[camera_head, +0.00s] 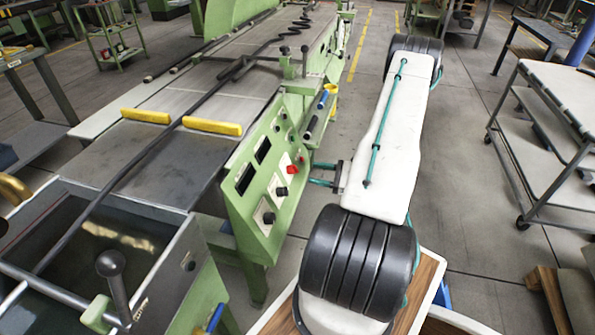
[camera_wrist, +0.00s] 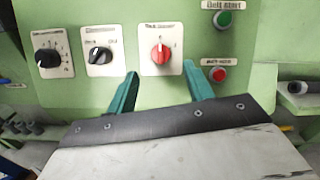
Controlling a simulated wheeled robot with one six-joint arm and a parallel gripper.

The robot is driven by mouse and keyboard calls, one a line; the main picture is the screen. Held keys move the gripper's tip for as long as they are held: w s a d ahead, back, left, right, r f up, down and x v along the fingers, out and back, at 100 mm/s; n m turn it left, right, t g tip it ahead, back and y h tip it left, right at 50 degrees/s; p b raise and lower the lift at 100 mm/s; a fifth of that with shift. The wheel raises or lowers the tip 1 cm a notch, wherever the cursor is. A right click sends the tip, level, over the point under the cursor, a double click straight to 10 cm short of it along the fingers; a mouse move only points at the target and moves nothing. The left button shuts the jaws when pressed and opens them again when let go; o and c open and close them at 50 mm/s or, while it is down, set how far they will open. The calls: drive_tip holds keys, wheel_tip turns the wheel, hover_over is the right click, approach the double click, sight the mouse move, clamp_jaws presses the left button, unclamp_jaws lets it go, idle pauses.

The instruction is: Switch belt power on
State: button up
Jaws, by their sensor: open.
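The green control panel (camera_head: 262,170) is on the side of the extruder line. In the wrist view, a red rotary switch (camera_wrist: 160,53) sits on a white plate, its label too blurred to read surely; it also shows in the head view (camera_head: 293,170). To its right are a green button (camera_wrist: 224,19) and a red button (camera_wrist: 218,74). To its left are black rotary knobs (camera_wrist: 99,55) (camera_wrist: 47,58). My gripper (camera_wrist: 160,70) is open and empty, its teal fingers apart, below and either side of the red switch. In the head view, my gripper (camera_head: 311,174) is just right of the panel.
The extruder bed (camera_head: 170,150) with yellow blocks (camera_head: 212,126) runs along the left. A grey trolley (camera_head: 545,140) stands at the right. Dark cylindrical parts (camera_wrist: 22,128) are at the panel's lower left.

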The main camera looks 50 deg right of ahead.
sight(293, 169)
drive_tip(key=x, duration=0.7)
drive_tip(key=shift+w+a, duration=0.1)
drive_tip(key=shift+w, duration=0.05)
drive_tip(key=shift+c, duration=0.3)
